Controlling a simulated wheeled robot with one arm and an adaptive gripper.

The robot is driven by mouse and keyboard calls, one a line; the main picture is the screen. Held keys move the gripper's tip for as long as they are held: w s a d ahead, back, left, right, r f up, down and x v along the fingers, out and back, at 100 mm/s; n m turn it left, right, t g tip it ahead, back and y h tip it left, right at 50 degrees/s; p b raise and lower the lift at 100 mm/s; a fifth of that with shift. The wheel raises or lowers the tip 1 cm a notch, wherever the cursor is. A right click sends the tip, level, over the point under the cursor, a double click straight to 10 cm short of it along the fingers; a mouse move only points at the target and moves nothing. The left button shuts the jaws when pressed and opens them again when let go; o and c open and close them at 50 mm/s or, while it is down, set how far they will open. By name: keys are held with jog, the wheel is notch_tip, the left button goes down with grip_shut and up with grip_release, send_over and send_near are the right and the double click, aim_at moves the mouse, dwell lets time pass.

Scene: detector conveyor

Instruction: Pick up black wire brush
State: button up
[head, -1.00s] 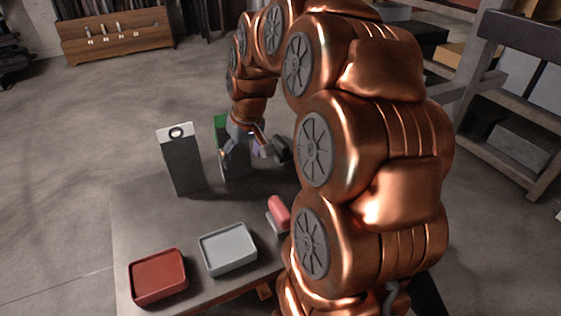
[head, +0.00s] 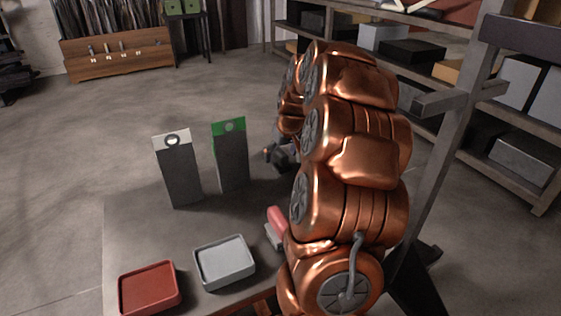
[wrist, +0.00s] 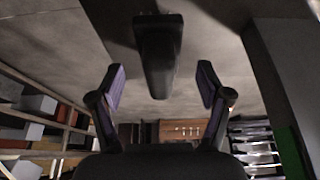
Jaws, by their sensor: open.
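A black object with a wide block and a narrower tapering end, which looks like the black wire brush (wrist: 158,52), shows at the top middle of the wrist view. My gripper (wrist: 161,67) is open, with one purple-padded finger on each side of it in the picture. The fingers are apart from it; how far away it lies in depth I cannot tell. In the head view my arm hides most of the gripper area. A dark shape shows at the arm's left edge, and I cannot tell whether it is gripper or brush.
On the table (head: 135,230) stand a dark panel with a white top (head: 180,175) and one with a green top (head: 231,165). A grey tray (head: 224,284), a red tray (head: 150,308) and a pink-red-handled object (head: 277,222) are nearer. Shelves (head: 470,150) stand at the right.

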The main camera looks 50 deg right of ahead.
aim_at(279, 160)
jog(key=x, duration=0.4)
jog(key=shift+d+f+p, duration=0.1)
jog(key=shift+p, duration=0.2)
